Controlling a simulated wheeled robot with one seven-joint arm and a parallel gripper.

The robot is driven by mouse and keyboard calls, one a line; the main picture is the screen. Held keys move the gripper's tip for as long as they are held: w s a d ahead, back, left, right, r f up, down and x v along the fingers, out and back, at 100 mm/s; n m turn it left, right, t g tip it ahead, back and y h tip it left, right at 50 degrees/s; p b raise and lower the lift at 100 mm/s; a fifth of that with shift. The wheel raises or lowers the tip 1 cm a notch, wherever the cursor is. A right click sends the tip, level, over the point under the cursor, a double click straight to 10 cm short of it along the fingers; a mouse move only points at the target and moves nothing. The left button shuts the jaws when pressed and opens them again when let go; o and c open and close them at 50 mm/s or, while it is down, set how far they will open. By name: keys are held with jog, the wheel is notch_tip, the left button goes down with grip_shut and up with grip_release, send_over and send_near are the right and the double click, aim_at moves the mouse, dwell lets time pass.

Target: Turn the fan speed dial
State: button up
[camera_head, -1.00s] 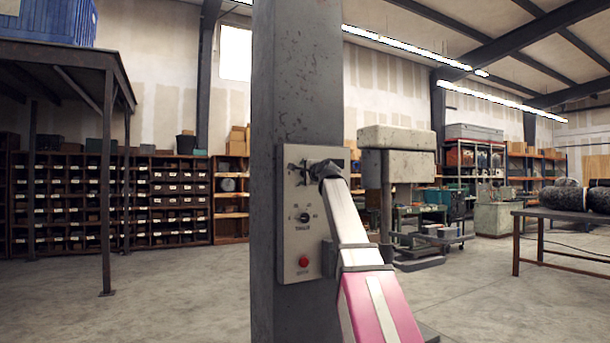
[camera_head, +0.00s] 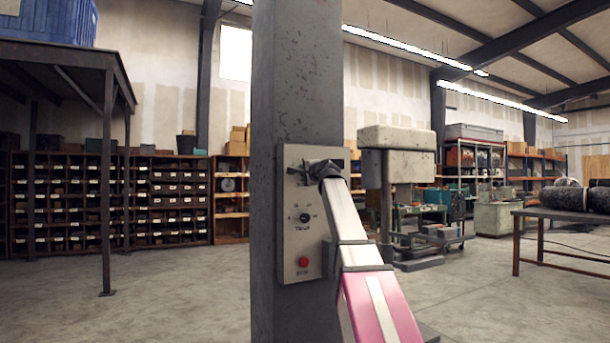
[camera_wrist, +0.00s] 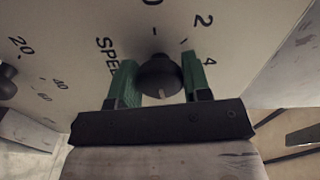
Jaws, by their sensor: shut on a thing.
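The fan speed dial (camera_wrist: 160,82) is a dark round knob on a pale panel, with "SPEED" partly readable beside it and the marks 0, 2 and 4 around it. My gripper (camera_wrist: 159,66) has one green finger on each side of the dial and is shut on it. A light pointer line shows on the knob's near side. In the head view, the control panel (camera_head: 290,245) is on the grey column, and my gripper (camera_head: 308,170) is at its upper part. My wrist largely hides the speed dial there.
A second dark knob (camera_head: 304,217) with a numbered scale sits lower on the panel; it also shows at the left edge of the wrist view (camera_wrist: 6,82). A red button (camera_head: 303,261) is below it. The steel column (camera_head: 295,80) stands close behind my arm.

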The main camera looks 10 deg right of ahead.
jog(key=n, duration=0.4)
jog(key=shift+n, duration=0.3)
jog(key=n, duration=0.4)
jog(key=shift+n, duration=0.3)
jog(key=n, duration=0.4)
jog(key=shift+n, duration=0.3)
jog(key=n, duration=0.3)
jog(key=shift+f, duration=0.1)
jog(key=n, duration=0.9)
jog(key=shift+n, duration=0.3)
jog(key=n, duration=0.4)
jog(key=shift+s, duration=0.1)
jog(key=shift+n, duration=2)
